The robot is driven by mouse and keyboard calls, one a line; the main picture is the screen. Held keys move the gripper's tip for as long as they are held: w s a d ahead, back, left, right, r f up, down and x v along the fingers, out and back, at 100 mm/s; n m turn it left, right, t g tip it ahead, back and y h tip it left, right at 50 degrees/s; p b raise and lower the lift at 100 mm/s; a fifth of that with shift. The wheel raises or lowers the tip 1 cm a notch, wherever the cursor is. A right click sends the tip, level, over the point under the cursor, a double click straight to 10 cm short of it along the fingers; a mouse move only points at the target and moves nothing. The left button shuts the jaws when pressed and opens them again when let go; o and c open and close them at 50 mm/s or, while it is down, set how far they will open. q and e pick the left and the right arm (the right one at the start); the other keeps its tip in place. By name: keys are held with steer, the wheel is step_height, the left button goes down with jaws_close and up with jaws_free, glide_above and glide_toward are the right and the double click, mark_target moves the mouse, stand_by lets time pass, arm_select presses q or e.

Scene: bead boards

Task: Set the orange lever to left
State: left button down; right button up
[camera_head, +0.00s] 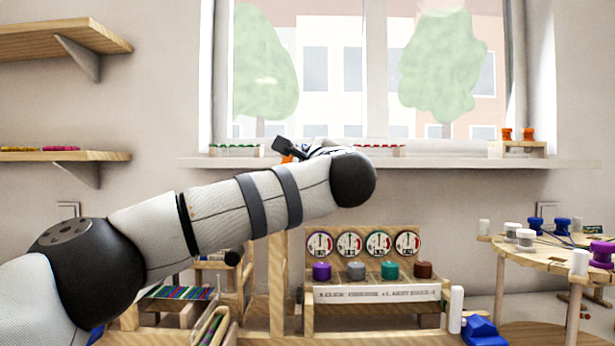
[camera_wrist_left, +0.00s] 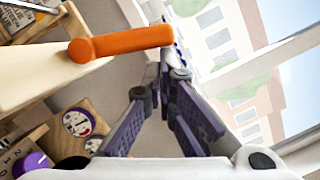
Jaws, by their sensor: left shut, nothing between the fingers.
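The orange lever (camera_wrist_left: 122,42) shows in the wrist view as a thick orange bar. Its left end is fixed to a pale wooden beam (camera_wrist_left: 40,72) and its free end points right. My left gripper (camera_wrist_left: 165,62) is shut and empty, with its fingertips close to the lever's free end. I cannot tell whether they touch it. In the head view my left gripper (camera_head: 285,147) is up in front of the window sill, mostly hidden by my forearm. A small orange patch (camera_head: 287,157) beside it may be the lever. My right gripper is not in view.
A wooden panel (camera_head: 345,270) with several dials and coloured knobs stands below my forearm. A round wooden table (camera_head: 545,262) with spools is at the right. The window sill (camera_head: 450,162) and wall shelves (camera_head: 60,40) are behind. Open air lies right of the gripper.

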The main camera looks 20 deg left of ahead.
arm_select(q)
steer(key=shift+n, duration=0.7)
steer(key=a, duration=0.1)
steer(key=a+r+b, duration=0.1)
steer(key=a, duration=0.1)
steer(key=s+a+r+b, duration=0.1)
steer(key=shift+a+r, duration=0.15)
steer(key=shift+a, duration=0.05)
steer(key=shift+a+b, duration=0.15)
steer(key=shift+b, duration=0.2)
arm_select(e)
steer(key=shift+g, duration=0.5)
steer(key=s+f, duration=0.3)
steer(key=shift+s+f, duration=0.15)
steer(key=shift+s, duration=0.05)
arm_select(q)
steer(key=shift+s+r, duration=0.1)
steer(key=shift+r, duration=0.05)
